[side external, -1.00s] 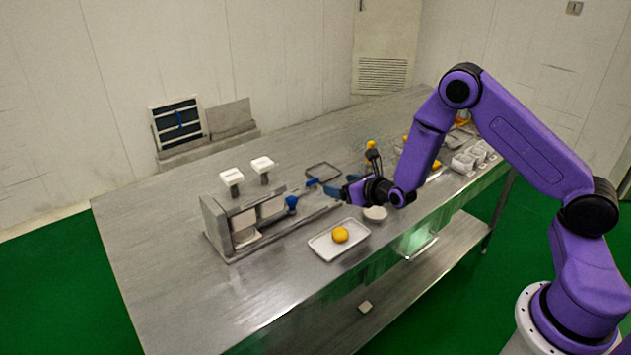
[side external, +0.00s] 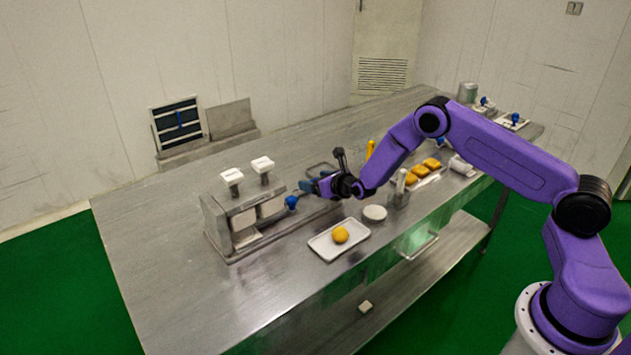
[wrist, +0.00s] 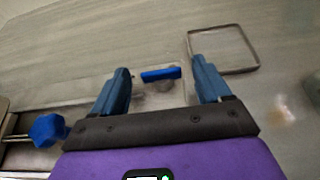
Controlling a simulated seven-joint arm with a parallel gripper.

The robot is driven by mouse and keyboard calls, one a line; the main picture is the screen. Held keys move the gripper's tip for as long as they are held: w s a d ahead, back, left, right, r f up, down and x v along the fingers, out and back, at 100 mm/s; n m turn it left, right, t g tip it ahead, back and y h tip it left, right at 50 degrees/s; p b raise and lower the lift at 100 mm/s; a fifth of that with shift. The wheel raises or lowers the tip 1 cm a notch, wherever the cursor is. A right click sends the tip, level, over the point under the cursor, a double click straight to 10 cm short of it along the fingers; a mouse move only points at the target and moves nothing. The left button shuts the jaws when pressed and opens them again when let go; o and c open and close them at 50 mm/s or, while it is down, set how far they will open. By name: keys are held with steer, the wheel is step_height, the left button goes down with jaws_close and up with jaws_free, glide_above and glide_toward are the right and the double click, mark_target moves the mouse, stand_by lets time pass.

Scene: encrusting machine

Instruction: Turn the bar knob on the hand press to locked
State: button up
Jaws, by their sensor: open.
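The blue bar knob (wrist: 161,74) shows in the wrist view as a short, thick bar lying nearly level across the picture, over a grey base. My gripper (wrist: 160,67) is open, with one blue finger on each side of the bar; gaps show at both ends and nothing is held. In the side external view my gripper (side external: 307,187) is low over the table, just right of the metal machine (side external: 222,228). There the bar knob cannot be told apart from my blue fingers. Whether the fingers are level with the bar is unclear.
A faceted blue knob (wrist: 47,130) sticks out from the machine at left. A thin rectangular frame (wrist: 256,67) lies right of the bar. A tray (side external: 325,251) with a yellow ball and a white dish (side external: 375,213) stand nearer the front edge. The table's left end is clear.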

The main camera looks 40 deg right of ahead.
steer(key=shift+w+f, duration=0.1)
steer(key=shift+w, duration=0.2)
steer(key=c, duration=1.1)
steer(key=shift+o, duration=0.2)
steer(key=shift+a+m+h, duration=0.1)
steer(key=shift+m+h, duration=0.2)
steer(key=shift+h, duration=0.1)
steer(key=shift+a+m+h, duration=0.25)
steer(key=shift+m+h, duration=1.05)
steer(key=shift+h, duration=0.2)
steer(key=shift+w+m+g+h, duration=0.1)
steer(key=shift+m+g+h, duration=0.7)
steer(key=shift+m+h, duration=0.5)
